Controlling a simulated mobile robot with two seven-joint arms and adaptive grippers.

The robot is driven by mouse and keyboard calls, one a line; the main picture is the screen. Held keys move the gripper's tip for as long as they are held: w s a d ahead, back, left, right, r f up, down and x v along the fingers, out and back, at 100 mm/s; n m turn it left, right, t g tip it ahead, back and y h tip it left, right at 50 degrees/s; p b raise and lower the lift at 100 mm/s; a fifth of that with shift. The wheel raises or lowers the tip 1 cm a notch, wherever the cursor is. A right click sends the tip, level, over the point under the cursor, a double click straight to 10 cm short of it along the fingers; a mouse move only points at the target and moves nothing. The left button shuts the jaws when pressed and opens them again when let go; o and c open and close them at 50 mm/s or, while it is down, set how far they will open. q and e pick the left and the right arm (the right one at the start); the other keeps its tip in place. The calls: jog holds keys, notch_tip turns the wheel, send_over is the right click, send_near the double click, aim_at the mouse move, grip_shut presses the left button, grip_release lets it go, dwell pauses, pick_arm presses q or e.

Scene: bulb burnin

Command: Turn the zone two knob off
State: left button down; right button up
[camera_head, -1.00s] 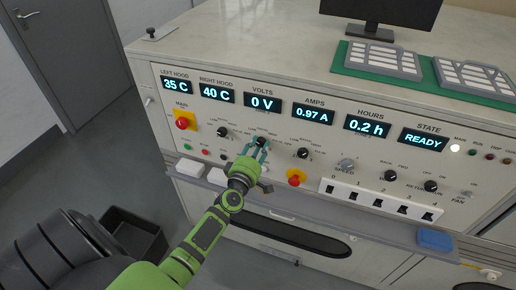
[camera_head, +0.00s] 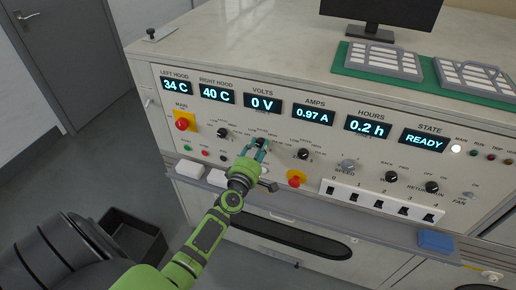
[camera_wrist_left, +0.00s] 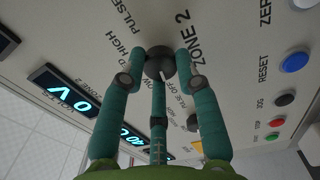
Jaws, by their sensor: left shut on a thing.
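The zone two knob (camera_wrist_left: 160,64) is a dark round knob with a white pointer line, under the lettering "ZONE 2" in the left wrist view. My left gripper (camera_head: 254,150) reaches it from below in the head view, and its teal fingers (camera_wrist_left: 158,80) close around the knob in the left wrist view. The fingers are shut on it. In the head view the fingers hide most of the knob. The white pointer runs down toward the "PULSE OFF" side of the lettering in the wrist view. My right gripper is not in view.
Similar knobs stand on either side, at left (camera_head: 222,132) and right (camera_head: 303,154). A red emergency button (camera_head: 183,124) and another red button (camera_head: 295,178) stick out of the panel. A shelf edge (camera_head: 330,222) runs below. The state display (camera_head: 424,139) reads READY.

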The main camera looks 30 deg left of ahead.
pick_arm(q)
jog(key=c, duration=0.9)
grip_release()
jog(key=v, duration=1.2)
jog(key=shift+f, duration=0.1)
jog(key=s+d+f+m+g+h, duration=0.2)
jog(key=s+d+f+m+g, duration=0.15)
jog(key=f, duration=0.65)
jog(key=s+d+f+m+g+h, duration=0.1)
jog(key=s+d+f+m+g, duration=0.25)
jog(key=f, duration=0.65)
jog(key=s+d+f+m+g+h, duration=0.15)
jog(key=s+f+m, duration=0.35)
jog(key=f, duration=0.5)
jog(key=s+f+m+g, duration=0.4)
jog(key=s+f, duration=0.3)
jog(key=s, duration=0.5)
jog(key=s+d+f+m+g, duration=0.1)
jog(key=s+f+m+g, duration=0.3)
jog(key=s, duration=0.9)
notch_tip(320, 180, down, 3)
jog(key=m, duration=0.3)
jog(key=shift+d, duration=0.3)
